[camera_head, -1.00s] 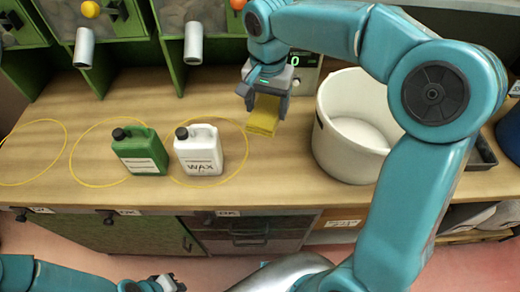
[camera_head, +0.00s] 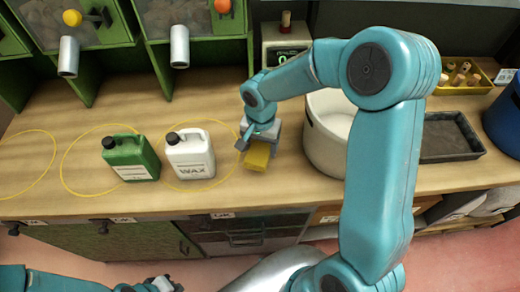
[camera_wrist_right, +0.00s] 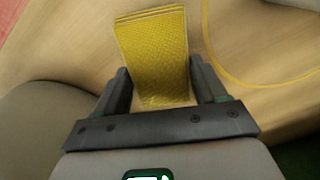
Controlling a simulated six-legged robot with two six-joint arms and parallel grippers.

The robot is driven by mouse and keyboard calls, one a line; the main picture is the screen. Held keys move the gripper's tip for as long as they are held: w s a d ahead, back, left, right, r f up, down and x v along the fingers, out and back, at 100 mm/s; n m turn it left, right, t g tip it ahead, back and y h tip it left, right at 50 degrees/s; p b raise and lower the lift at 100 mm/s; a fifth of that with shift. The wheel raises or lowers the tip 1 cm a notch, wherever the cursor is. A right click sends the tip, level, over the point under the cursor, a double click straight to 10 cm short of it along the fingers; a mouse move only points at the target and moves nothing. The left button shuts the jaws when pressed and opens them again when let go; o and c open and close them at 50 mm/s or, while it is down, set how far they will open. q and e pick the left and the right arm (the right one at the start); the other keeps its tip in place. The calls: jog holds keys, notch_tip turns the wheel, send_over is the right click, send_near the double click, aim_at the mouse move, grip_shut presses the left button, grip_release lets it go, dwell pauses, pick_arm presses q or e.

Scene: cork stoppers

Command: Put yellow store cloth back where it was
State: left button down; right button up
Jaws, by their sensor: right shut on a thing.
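The yellow cloth (camera_head: 257,157) is a folded, textured pad over the wooden bench, between the white WAX jug (camera_head: 191,155) and the white bucket (camera_head: 318,150). My right gripper (camera_head: 258,143) is shut on one end of it; the rest sticks out past the fingers. In the right wrist view the cloth (camera_wrist_right: 152,50) lies between the two dark fingers of the gripper (camera_wrist_right: 155,85). I cannot tell whether the cloth touches the bench. My left gripper (camera_head: 160,284) is at the bottom left edge, below the bench, largely cut off; its jaws are unclear.
A green jug (camera_head: 131,160) stands left of the WAX jug. Yellow rings (camera_head: 20,165) are marked on the bench. A scale (camera_head: 285,42) stands behind. A dark tray (camera_head: 450,138) and a yellow tray of corks (camera_head: 462,88) are at the right. Bench is clear behind the jugs.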

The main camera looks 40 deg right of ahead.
aim_at(261, 148)
notch_tip(261, 148, down, 3)
jog(key=shift+s+d+r, duration=0.1)
jog(key=shift+r, duration=0.1)
jog(key=shift+w+f, duration=0.2)
jog(key=shift+f, duration=0.05)
jog(key=shift+s, duration=0.15)
jog(key=shift+f, duration=0.1)
jog(key=o, duration=0.9)
jog(key=shift+o, duration=0.2)
